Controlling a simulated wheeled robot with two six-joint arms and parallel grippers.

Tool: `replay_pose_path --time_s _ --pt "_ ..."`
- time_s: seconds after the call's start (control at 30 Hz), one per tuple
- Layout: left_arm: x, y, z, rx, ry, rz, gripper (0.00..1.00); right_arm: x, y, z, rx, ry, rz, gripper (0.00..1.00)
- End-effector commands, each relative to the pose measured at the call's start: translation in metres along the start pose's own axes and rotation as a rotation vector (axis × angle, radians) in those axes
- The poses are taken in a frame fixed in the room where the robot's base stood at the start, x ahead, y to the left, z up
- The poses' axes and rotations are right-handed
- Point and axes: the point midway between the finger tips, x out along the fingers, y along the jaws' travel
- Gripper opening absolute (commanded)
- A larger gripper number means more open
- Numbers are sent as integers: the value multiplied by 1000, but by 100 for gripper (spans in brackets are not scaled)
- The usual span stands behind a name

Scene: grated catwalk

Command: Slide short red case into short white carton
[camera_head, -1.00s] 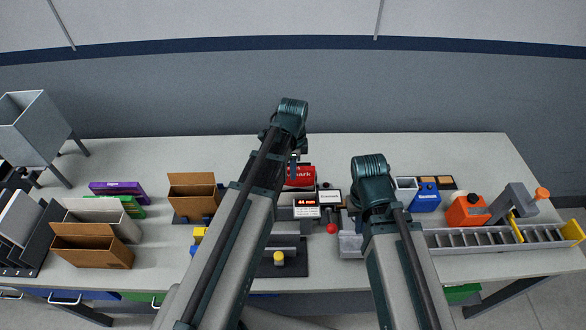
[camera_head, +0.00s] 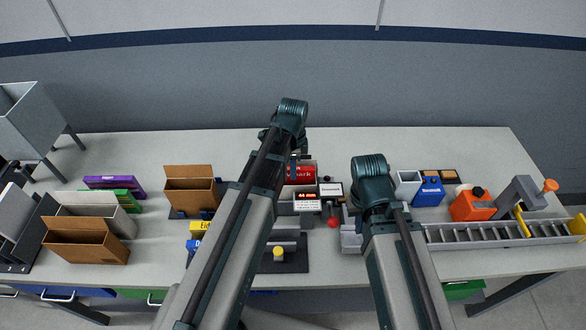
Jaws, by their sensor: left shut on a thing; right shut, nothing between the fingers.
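The red case (camera_head: 307,173), with white lettering, shows near the table's middle, partly covered by my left arm. My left gripper (camera_head: 293,168) is shut on it; its fingers are mostly hidden behind the arm. The whitish carton (camera_head: 105,216) stands open at the left of the table, between a brown carton and a green box, well to the left of the gripper. My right gripper (camera_head: 366,206) is shut and empty, right of the middle; its fingers are largely hidden behind its own wrist.
Brown cartons (camera_head: 85,245) (camera_head: 190,193) stand at the left. A device with a red display (camera_head: 306,196) sits below the red case. A blue container (camera_head: 428,191), an orange container (camera_head: 471,206) and a slotted rail (camera_head: 490,234) occupy the right. The table's back strip is clear.

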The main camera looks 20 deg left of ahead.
Motion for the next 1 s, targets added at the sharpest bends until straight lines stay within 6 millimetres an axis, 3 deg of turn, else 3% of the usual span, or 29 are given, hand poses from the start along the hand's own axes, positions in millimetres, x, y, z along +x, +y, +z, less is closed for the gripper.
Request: replay_pose_path --time_s 0.4,0.87,0.9,1.0 --pt "18 0 0 0 0 0 0 17 -2 -1 -4 0 1 0" --pt "17 0 0 0 0 0 0 17 -2 -1 -4 0 1 0" --pt "17 0 0 0 0 0 29 17 -2 -1 -4 0 1 0" --pt "17 0 0 0 0 0 47 17 -2 -1 -4 0 1 0"
